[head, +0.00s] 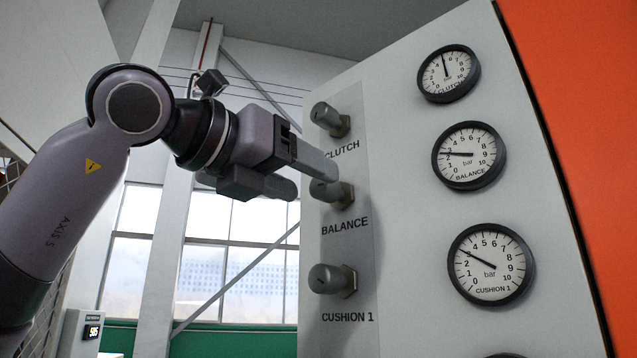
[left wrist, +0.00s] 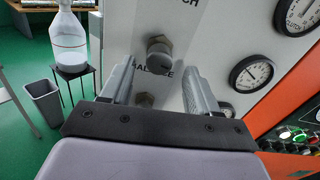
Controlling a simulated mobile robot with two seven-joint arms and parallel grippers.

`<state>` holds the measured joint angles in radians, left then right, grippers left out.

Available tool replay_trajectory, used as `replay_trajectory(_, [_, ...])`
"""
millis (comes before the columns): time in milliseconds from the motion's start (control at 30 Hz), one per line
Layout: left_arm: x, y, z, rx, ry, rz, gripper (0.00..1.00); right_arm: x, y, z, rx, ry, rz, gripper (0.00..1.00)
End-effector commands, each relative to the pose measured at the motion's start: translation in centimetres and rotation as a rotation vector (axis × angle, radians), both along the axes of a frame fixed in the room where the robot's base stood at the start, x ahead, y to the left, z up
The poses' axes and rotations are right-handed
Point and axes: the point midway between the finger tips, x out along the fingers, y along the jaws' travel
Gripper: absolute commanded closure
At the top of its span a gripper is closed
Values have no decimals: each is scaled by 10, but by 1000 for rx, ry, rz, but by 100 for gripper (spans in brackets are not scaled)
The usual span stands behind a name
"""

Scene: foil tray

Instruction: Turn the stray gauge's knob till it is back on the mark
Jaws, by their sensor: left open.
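Three gauges are on the grey panel: CLUTCH (head: 449,73), needle near 5; BALANCE (head: 469,155), needle near 3; CUSHION 1 (head: 491,265), needle between 2 and 3. No set mark is clear on any dial. Their knobs stand left: CLUTCH knob (head: 329,117), BALANCE knob (head: 341,195), partly hidden by a finger, and CUSHION 1 knob (head: 331,279). My left gripper (head: 316,180) is open at the BALANCE knob. In the left wrist view, that knob (left wrist: 159,49) shows between the spread fingers; contact cannot be told. My right gripper is not in view.
An orange panel (head: 575,120) borders the gauges at right. Another gauge rim shows at the bottom edge. In the left wrist view, a bottle (left wrist: 68,42) stands on a stool beside a grey bin (left wrist: 45,103), left of the panel.

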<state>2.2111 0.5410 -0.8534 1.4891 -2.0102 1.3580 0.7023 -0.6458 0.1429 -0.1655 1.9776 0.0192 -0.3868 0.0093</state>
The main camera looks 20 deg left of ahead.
Motion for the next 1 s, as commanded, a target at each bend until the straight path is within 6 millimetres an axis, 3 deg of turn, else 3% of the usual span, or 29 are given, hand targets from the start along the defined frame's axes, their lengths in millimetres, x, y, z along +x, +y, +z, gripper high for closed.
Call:
replay_trajectory(233, [31, -13, 2, -1, 1, 0, 40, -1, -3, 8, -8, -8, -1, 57])
replay_trajectory(600, [37, -16, 0, 0, 0, 0, 40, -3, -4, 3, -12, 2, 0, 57])
replay_trajectory(767, [37, -16, 0, 0, 0, 0, 92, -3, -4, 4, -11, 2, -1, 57])
replay_trajectory(800, [37, -15, 0, 0, 0, 0, 96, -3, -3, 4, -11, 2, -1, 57])
replay_trajectory(1000, [37, -15, 0, 8, -4, 0, 96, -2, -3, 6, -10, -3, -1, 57])
